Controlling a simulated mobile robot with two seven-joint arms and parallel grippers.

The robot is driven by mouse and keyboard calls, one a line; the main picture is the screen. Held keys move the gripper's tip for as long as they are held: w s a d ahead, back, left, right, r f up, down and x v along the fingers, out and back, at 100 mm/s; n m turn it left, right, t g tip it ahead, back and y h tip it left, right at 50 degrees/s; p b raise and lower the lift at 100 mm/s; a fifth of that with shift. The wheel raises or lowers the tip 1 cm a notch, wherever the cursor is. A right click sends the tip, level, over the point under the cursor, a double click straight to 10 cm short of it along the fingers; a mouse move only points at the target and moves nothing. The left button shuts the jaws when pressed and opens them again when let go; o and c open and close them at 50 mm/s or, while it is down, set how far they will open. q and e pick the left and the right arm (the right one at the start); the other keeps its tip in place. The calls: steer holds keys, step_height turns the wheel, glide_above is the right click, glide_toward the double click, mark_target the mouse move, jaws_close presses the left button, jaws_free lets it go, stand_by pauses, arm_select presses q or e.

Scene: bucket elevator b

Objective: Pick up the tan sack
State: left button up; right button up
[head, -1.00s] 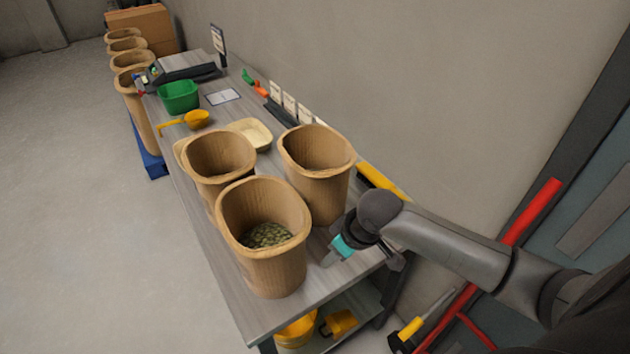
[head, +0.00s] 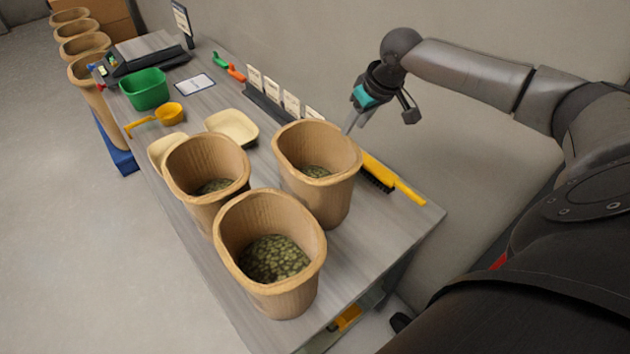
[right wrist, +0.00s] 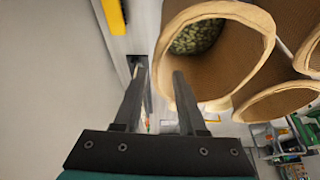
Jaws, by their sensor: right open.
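Three tan sacks with open tops and green contents stand grouped on the grey table. One is at the front (head: 268,293), one at the back right (head: 318,196), one at the left (head: 207,205). My right gripper (head: 352,125) is open and empty, up beside the back right sack's far rim, toward the wall. In the right wrist view, the fingers (right wrist: 159,72) point toward the table. One finger overlaps the near edge of a sack (right wrist: 232,75); the other is outside it. I cannot tell whether they touch the rim. My left gripper is not in view.
A yellow-handled brush (head: 395,180) lies right of the sacks. Label cards (head: 290,103) stand along the wall side. A cream tray (head: 232,126), yellow scoop (head: 168,114) and green bin (head: 145,88) sit farther back. More sacks (head: 85,70) stand beyond the table's left edge.

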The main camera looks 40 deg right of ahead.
mark_target(341, 142)
steer(key=x, duration=0.3)
steer(key=shift+x, duration=0.8)
steer(key=shift+b+x, duration=0.35)
steer(key=shift+x, duration=2.05)
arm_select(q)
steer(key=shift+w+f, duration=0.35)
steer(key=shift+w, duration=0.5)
arm_select(e)
steer(key=shift+w+a+r, duration=0.1)
steer(key=shift+w, duration=0.05)
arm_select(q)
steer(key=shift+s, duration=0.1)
arm_select(e)
steer(key=shift+c, duration=0.3)
jaws_close()
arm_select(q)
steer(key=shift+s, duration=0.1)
arm_select(e)
steer(key=shift+w+r, duration=0.1)
steer(key=shift+r, duration=0.05)
